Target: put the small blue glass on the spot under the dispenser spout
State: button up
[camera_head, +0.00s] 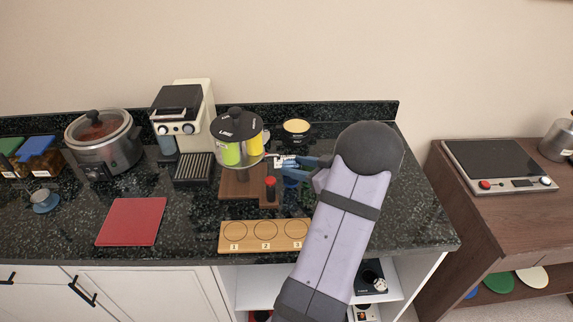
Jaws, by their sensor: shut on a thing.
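My gripper (279,160) is at the right edge of the dispenser-like vessel (237,124), which has a black lid and green and yellow sections. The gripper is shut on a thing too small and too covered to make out. Blue shapes (292,174) show around my wrist; I cannot tell whether the small blue glass is among them. A small blue vessel (45,202) stands at the far left of the counter, apart from the gripper. The spout and the spot under it are not clearly visible. A wooden base (234,190) lies under the vessel.
A red-topped bottle-like thing (270,187) stands close in front of my gripper. A wooden board (249,245) with numbered circles lies at the counter's front edge. A coffee machine (191,105), slow cooker (103,153) and red mat (131,222) are to the left. A bowl (296,126) is behind.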

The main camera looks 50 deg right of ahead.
aim_at(286, 165)
jog(key=shift+f, duration=0.4)
jog(key=w+p, duration=0.1)
jog(key=w, duration=0.2)
jog(key=shift+w+r+p, duration=0.15)
jog(key=shift+w+p, duration=0.15)
jog(key=shift+p, duration=0.05)
jog(key=shift+w+f, duration=0.25)
jog(key=shift+w, duration=0.05)
jog(key=shift+s+f+p, duration=0.15)
jog(key=shift+f+p, duration=0.15)
jog(key=shift+f, duration=0.2)
jog(key=shift+f, duration=0.1)
jog(key=o, duration=1.4)
jog(key=b+v, duration=0.2)
jog(key=v, duration=1)
